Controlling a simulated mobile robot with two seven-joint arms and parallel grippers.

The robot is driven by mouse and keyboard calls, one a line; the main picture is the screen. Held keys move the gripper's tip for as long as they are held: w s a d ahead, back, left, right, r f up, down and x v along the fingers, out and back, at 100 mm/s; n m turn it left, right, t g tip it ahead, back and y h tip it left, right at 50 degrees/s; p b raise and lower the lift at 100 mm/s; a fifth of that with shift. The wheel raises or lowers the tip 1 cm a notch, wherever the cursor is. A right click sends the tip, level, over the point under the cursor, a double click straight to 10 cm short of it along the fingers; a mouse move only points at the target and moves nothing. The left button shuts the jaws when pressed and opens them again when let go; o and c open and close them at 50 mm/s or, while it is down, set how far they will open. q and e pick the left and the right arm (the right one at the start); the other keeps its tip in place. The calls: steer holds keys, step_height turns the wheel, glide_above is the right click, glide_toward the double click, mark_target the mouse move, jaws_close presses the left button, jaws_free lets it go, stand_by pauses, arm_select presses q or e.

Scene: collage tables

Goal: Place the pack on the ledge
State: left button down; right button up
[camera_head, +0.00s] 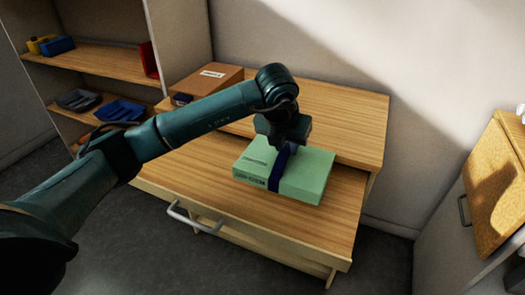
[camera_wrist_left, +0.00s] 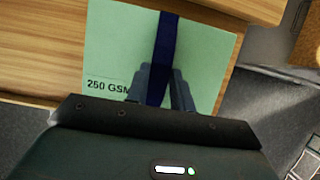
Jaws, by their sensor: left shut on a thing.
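The pack (camera_head: 300,174) is a light green flat block with a dark blue band around it. My left gripper (camera_head: 285,150) is above it, shut on the band at its top. The pack is over the lower wooden surface (camera_head: 330,222); I cannot tell whether it touches it. In the left wrist view the pack (camera_wrist_left: 115,50) fills the middle, with the fingers (camera_wrist_left: 165,88) at the band and part of the print "250 GSM" showing. The raised wooden ledge (camera_head: 340,115) runs behind it along the wall. My right gripper is not in view.
A brown box (camera_head: 208,84) with a white label stands on the ledge's left part. The ledge's right part is clear. A shelf unit (camera_head: 100,62) with blue trays (camera_head: 120,110) is at left. A drawer handle (camera_head: 190,222) juts out in front. A cork-coloured board (camera_head: 494,190) is at right.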

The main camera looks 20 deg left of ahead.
mark_target(285, 167)
arm_select(q)
step_height(285, 167, down, 7)
steer(key=shift+r+p, duration=0.1)
steer(key=shift+p, duration=0.25)
steer(key=shift+w, duration=0.1)
steer(key=shift+f, duration=0.25)
steer(key=c, duration=1.2)
jaws_free()
steer(key=shift+f, duration=0.15)
steer(key=b+v, duration=0.1)
steer(key=v, duration=1)
steer(key=shift+s+r, duration=0.4)
steer(key=shift+r, duration=0.2)
